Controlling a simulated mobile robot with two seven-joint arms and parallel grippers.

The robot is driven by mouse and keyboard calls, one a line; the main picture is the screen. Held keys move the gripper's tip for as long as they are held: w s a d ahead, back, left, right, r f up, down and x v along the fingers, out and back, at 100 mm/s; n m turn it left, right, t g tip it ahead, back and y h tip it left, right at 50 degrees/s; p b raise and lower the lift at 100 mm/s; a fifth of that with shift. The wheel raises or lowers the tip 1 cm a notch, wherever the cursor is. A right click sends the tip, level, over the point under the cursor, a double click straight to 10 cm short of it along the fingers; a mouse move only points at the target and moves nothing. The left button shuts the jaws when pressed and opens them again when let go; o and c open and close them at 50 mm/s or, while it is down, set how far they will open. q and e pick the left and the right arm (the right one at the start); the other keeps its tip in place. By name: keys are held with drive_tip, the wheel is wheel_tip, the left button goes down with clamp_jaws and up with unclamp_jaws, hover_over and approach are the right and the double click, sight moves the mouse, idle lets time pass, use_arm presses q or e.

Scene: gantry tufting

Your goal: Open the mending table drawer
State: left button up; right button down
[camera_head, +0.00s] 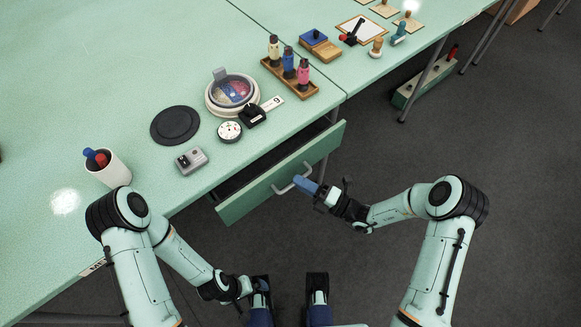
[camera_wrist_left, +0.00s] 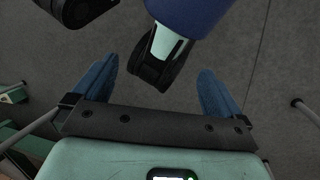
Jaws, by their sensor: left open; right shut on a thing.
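The mending table drawer (camera_head: 250,196) is partly pulled out from under the front edge of the green table. Its front panel is green, and a dark gap shows between it and the table. A pale bar handle (camera_head: 281,190) is on the panel. My right gripper (camera_head: 303,184) is at the handle with its blue fingers shut on it, hiding part of the bar. My left gripper (camera_wrist_left: 157,72) is open and empty in the left wrist view, over the dark floor. In the head view it is low in the middle, apart from the drawer.
On the tabletop (camera_head: 80,60) stand a white cup (camera_head: 109,171), a grey box (camera_head: 191,160), a black disc (camera_head: 174,125), a round pin dish (camera_head: 232,92) and a wooden rack of bottles (camera_head: 291,78). Grey floor (camera_head: 400,150) is clear in front of the drawer.

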use_arm(q)
drive_tip(key=r+p, duration=0.1)
drive_tip(key=s+r+p, duration=0.1)
drive_tip(key=r+p, duration=0.1)
drive_tip(key=p, duration=0.1)
drive_tip(key=shift+s+r+g, duration=0.25)
drive_tip(key=shift+r+g, duration=0.1)
drive_tip(key=shift+g, duration=0.05)
use_arm(e)
drive_tip(key=s+d, duration=1.2)
drive_tip(key=s, duration=0.5)
drive_tip(key=shift+d, duration=0.2)
drive_tip(key=c, duration=1.2)
unclamp_jaws()
drive_tip(key=shift+o, duration=0.2)
use_arm(q)
drive_tip(key=shift+w+f+b, duration=0.2)
drive_tip(key=shift+f+b, duration=0.2)
drive_tip(key=shift+b, duration=0.1)
use_arm(e)
drive_tip(key=v, duration=1.3)
drive_tip(key=shift+d, duration=0.2)
drive_tip(key=shift+s+r, duration=0.1)
drive_tip(key=shift+s, duration=0.05)
